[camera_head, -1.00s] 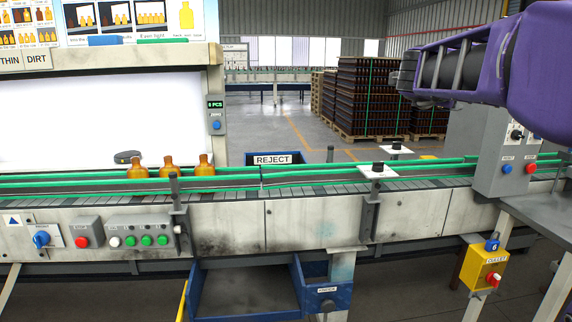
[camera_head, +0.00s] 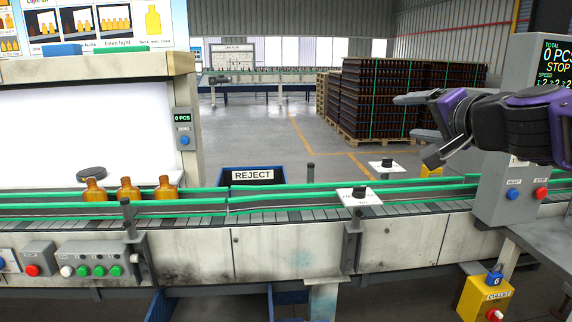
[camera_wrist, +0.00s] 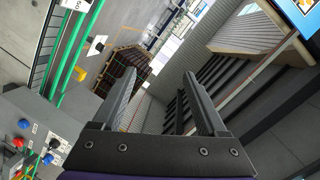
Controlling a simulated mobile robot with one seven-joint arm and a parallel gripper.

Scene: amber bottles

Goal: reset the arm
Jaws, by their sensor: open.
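My gripper (camera_head: 418,128) is at the right in the head view, raised above the conveyor and left of the grey control box. Its two fingers are apart with nothing between them. In the wrist view the gripper (camera_wrist: 160,100) also shows open and empty, with the hall wall and stacked crates beyond it. My purple arm comes in from the right edge. Three amber bottles (camera_head: 129,189) stand upright on the conveyor (camera_head: 290,216) at the left, far from my gripper.
A grey control box (camera_head: 510,185) with blue and red buttons stands close below my arm. Green rails (camera_head: 300,191) run along the conveyor. A blue reject bin (camera_head: 252,177) sits behind it. Stacked crates (camera_head: 385,100) stand on the floor beyond. Air above the middle conveyor is clear.

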